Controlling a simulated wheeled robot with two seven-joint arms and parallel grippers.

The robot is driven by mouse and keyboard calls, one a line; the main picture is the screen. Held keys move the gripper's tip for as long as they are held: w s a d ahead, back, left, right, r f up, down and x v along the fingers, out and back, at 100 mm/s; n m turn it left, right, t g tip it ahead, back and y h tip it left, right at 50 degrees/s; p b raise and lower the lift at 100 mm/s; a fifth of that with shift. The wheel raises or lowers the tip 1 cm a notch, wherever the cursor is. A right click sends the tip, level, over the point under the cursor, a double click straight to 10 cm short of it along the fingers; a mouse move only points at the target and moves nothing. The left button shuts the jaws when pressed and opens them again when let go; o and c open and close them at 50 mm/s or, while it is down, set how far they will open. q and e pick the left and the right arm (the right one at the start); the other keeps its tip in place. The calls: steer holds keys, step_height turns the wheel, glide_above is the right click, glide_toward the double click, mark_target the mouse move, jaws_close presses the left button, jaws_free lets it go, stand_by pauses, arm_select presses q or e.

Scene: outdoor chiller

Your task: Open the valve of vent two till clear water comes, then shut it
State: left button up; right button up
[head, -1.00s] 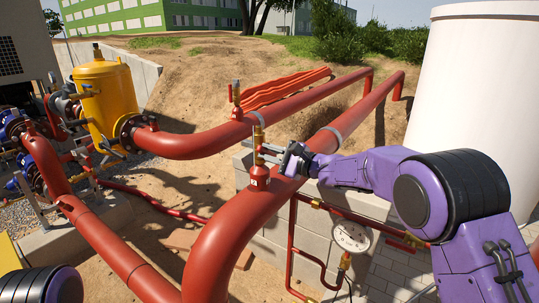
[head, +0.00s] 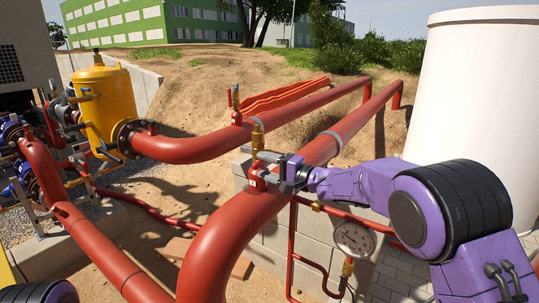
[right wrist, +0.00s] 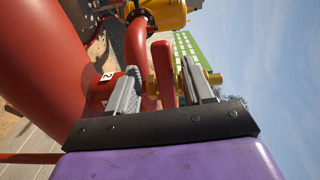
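Vent two is a small brass valve (head: 257,140) standing upright on a red base on the near red pipe (head: 240,222). In the right wrist view its red base carries a label with a 2 (right wrist: 107,77), and its red lever (right wrist: 163,75) shows beside brass parts. My right gripper (head: 277,172) is at the vent from the right. In the wrist view its grey fingers (right wrist: 160,92) are apart, one on each side of the red lever, with a gap visible on the left side. No water shows. My left gripper is out of view.
A similar vent (head: 236,103) stands on the farther red pipe. A pressure gauge (head: 354,237) hangs below right of the near pipe. A yellow tank (head: 106,103) stands at left and a white tank (head: 468,110) at right.

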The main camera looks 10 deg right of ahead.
steer(key=o, duration=0.5)
steer(key=shift+r, duration=0.1)
steer(key=shift+c, duration=0.2)
steer(key=shift+s+d+r+p, duration=0.1)
steer(key=shift+s+d+p, duration=0.2)
steer(key=p+v, duration=0.2)
steer(key=v, duration=0.4)
steer(key=shift+s, duration=0.1)
